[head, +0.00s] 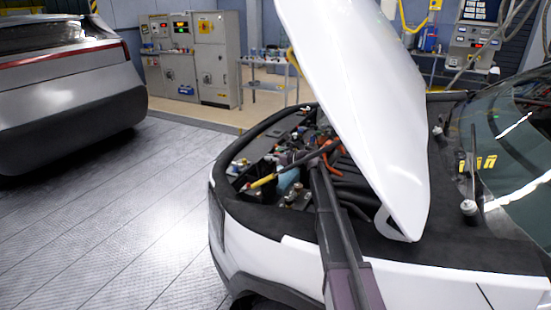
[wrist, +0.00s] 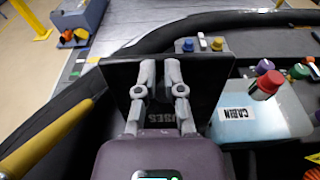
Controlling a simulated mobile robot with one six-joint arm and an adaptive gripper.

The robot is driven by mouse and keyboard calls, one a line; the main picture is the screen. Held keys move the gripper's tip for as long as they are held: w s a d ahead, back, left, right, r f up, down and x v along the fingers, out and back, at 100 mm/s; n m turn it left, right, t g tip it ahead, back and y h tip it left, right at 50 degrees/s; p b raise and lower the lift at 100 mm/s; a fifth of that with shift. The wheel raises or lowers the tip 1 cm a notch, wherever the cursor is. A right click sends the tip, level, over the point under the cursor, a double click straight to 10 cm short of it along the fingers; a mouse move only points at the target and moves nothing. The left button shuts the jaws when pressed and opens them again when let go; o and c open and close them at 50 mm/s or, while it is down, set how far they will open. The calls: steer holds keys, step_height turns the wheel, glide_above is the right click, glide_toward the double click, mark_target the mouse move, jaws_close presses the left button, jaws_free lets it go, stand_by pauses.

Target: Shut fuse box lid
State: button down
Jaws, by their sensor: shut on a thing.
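The fuse box lid (wrist: 118,82) is a black panel marked "FUSES" in the middle of the wrist view. It looks tilted up, though its exact angle is hard to tell. My gripper (wrist: 159,72) has its two grey fingers at the far edge of the lid and is shut on it. The fingers cover part of the lettering. In the head view my arm reaches into the open front bay of the white car, and the lid cannot be made out there among the parts.
The raised white hood (head: 355,90) stands over the bay, close to my arm. A pale blue reservoir (wrist: 260,112) marked "CABIN" with a red cap is right of the lid. A yellow handle (wrist: 38,145) lies left. Blue and yellow caps (wrist: 202,44) stand beyond.

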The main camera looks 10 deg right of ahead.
mark_target(261, 158)
steer(key=shift+a+f, duration=0.3)
steer(key=shift+b+x, duration=0.3)
steer(key=shift+x, duration=1.4)
steer(key=shift+w+a, duration=0.15)
steer(key=shift+w, duration=0.05)
steer(key=shift+r, duration=0.1)
steer(key=shift+s+d+r+p, duration=0.5)
steer(key=shift+d+r+p, duration=0.3)
steer(key=shift+p, duration=0.25)
steer(key=s+d+r+p, duration=0.5)
steer(key=d+r+p, duration=0.1)
steer(key=d, duration=0.2)
steer(key=shift+s, duration=0.2)
